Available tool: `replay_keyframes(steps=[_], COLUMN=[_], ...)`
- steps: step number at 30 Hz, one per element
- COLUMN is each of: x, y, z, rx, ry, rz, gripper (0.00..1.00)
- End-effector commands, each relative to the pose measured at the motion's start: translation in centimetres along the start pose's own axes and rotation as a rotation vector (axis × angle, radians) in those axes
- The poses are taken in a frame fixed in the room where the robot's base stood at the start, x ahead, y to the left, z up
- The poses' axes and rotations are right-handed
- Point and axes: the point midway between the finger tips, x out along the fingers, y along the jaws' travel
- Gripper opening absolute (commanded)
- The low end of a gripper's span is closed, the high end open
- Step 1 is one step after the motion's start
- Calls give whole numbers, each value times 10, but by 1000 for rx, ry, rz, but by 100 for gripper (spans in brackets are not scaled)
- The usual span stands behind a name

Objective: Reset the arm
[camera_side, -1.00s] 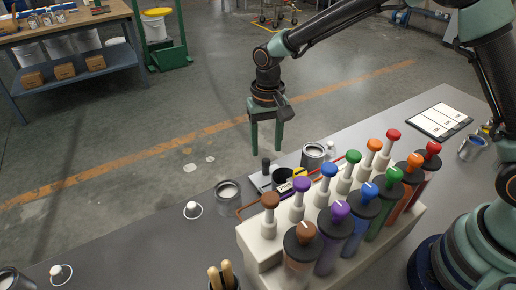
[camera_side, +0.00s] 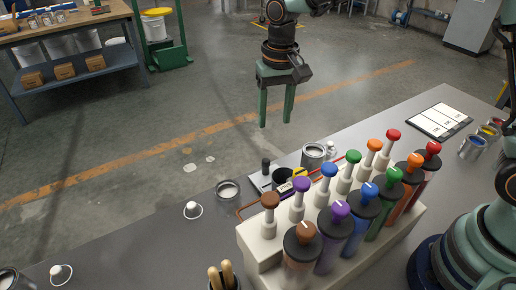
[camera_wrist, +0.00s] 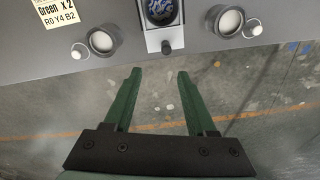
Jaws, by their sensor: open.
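My gripper (camera_side: 276,108) hangs in the air in the side view, its green fingers pointing down. It appears beyond the far edge of the grey bench (camera_side: 120,262), with the hall floor behind it. In the wrist view my gripper (camera_wrist: 155,80) shows two green fingers spread apart with nothing between them. The fingers point toward the bench edge and a small plate with a round dark cup (camera_wrist: 162,12). No object is touched by the fingers.
A rack (camera_side: 262,248) of colored-cap tubes stands on the bench. Metal cans (camera_side: 228,192) stand near the bench edge, and a tablet-like board (camera_side: 440,121) lies at the right. A "Green x 2" card (camera_wrist: 55,14) shows in the wrist view. The space around my gripper is clear.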

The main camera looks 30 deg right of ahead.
Motion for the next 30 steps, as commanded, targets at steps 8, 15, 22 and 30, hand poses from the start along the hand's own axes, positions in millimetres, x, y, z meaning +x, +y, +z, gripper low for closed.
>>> replay_keyframes(steps=[8, 15, 22, 30], x=[-61, -90, -98, -94], y=[58, 105, 143, 163], z=[22, 54, 87, 108], rx=[-67, -133, -192, -234], ry=[132, 253, 371, 446], rz=[-54, -71, -63, -45], gripper=[57, 57, 57, 57])
